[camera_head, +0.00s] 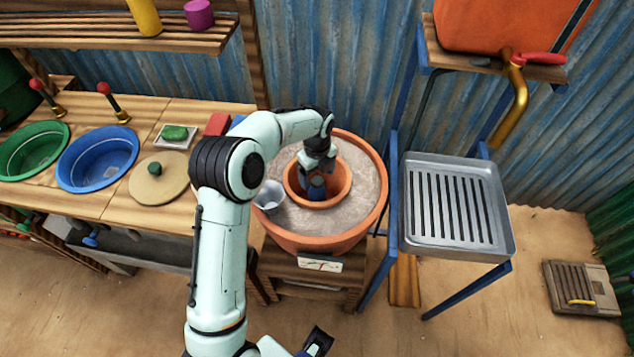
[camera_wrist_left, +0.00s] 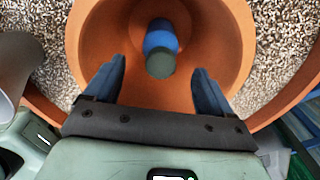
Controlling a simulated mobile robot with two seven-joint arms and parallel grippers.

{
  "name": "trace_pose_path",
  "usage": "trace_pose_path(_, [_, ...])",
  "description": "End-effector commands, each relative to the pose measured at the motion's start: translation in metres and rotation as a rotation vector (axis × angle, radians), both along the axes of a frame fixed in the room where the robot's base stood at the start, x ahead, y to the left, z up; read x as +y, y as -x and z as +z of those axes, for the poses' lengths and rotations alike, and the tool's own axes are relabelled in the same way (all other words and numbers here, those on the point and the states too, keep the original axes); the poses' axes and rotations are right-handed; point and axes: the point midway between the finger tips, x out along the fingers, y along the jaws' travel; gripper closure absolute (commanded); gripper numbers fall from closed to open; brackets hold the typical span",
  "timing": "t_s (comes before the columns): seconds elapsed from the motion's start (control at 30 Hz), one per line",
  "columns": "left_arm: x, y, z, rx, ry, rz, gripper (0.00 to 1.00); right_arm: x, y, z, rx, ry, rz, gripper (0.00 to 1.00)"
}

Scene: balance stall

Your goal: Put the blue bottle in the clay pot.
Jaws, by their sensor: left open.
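The clay pot (camera_head: 342,187) is a round terracotta bowl sunk in pale grit inside a larger terracotta pot (camera_head: 300,240). It also fills the middle of the left wrist view (camera_wrist_left: 225,55). In that view the blue bottle (camera_wrist_left: 160,40), with a dark grey-green end, is inside the clay pot, beyond my fingertips. I cannot tell whether it touches the pot's bottom. My left gripper (camera_head: 316,188) points down into the clay pot. Its two fingers (camera_wrist_left: 155,75) are apart with nothing between them. In the head view the gripper hides most of the bottle. A dark gripper part, seemingly my right (camera_head: 318,342), shows at the bottom edge.
A metal cup (camera_head: 269,196) stands on the grit left of the clay pot. A slotted metal tray (camera_head: 492,235) is on a blue frame at right. A counter at left holds a green basin (camera_head: 35,150), a blue basin (camera_head: 97,158) and a round lid (camera_head: 158,185).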

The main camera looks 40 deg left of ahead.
Motion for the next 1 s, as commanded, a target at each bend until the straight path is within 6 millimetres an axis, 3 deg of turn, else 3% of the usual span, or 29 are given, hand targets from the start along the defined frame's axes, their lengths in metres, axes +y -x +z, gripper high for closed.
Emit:
trace_pose_path(0.1, [0.0,-0.001,0.026,-0.004,-0.001,0.0,0.17,0.0,-0.001,0.003,-0.001,0.0,0.0,0.27])
trace_pose_path(0.3, [0.0,-0.001,0.05,-0.002,0.0,-0.001,0.17,0.0,-0.002,0.005,-0.002,0.0,0.0,0.27])
trace_pose_path(1.0, [0.0,-0.001,0.058,-0.001,0.0,-0.001,0.17,0.0,-0.003,0.009,-0.003,0.0,0.0,0.27])
